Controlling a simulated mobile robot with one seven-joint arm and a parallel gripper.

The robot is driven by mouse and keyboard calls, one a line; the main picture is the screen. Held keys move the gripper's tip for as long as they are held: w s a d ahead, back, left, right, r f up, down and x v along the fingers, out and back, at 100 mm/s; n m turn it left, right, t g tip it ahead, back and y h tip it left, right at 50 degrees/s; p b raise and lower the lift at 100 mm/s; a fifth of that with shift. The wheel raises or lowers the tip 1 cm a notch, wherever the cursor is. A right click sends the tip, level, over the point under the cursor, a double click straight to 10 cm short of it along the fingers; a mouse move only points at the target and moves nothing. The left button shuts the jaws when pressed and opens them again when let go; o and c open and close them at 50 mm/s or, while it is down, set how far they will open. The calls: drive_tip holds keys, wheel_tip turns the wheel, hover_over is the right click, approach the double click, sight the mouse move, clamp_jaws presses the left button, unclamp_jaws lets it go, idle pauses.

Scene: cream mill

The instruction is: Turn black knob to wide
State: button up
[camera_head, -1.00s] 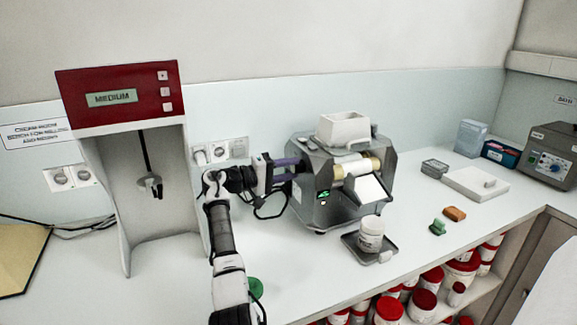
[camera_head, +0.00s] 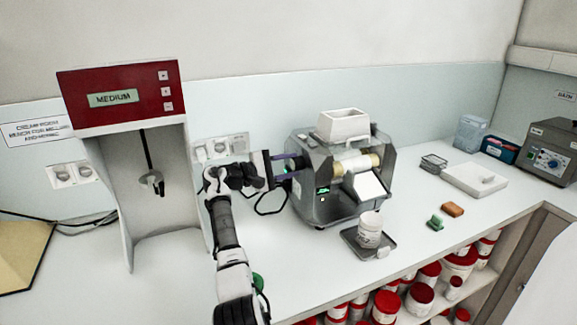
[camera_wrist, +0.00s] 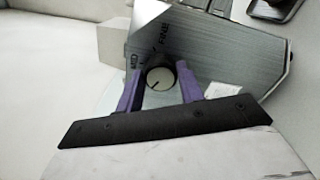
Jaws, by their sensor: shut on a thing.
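In the head view, my gripper (camera_head: 297,164) reaches the left side of the mill (camera_head: 335,205), and the knob is hidden there.
A red-topped machine (camera_head: 120,95) showing "MEDIUM" stands to the left. A white jar (camera_head: 369,230) stands on a small tray (camera_head: 352,240) before the mill. A green object (camera_head: 435,222) and an orange block (camera_head: 452,209) lie to the right. Bench space lies clear in front.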

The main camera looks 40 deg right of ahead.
idle(0.4)
drive_tip(key=o, duration=1)
drive_tip(key=b+v, duration=0.3)
drive_tip(key=v, duration=0.4)
drive_tip(key=shift+a, duration=0.35)
